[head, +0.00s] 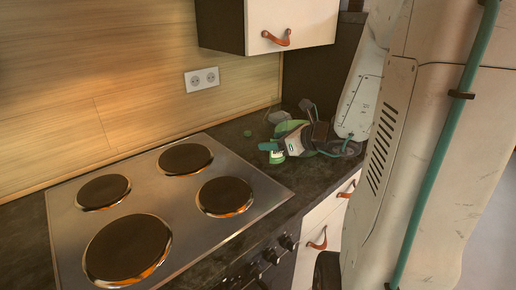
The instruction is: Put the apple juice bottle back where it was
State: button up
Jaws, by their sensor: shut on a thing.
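My gripper (284,146) is at the far right end of the dark counter, beyond the hob, and points left. It is shut on a small green and white thing (277,157), which seems to be the apple juice bottle. The fingers and the gripper body hide much of it. I cannot tell whether its base touches the counter.
A steel hob (150,222) with several dark plates fills the near counter. A rounded green thing (290,126) shows behind my gripper. A wall cabinet (290,22) with a leather pull hangs above.

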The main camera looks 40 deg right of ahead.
jog(key=shift+w+d+f, duration=0.85)
jog(key=shift+w, duration=1.65)
jog(key=shift+w+d+f, duration=0.8)
jog(key=shift+w+f, duration=0.05)
jog(key=shift+w, duration=1.6)
jog(key=shift+w+d+f, duration=0.85)
jog(key=shift+w, duration=1.65)
jog(key=shift+f, duration=0.1)
jog(key=o, duration=1.4)
jog(key=shift+f, duration=0.1)
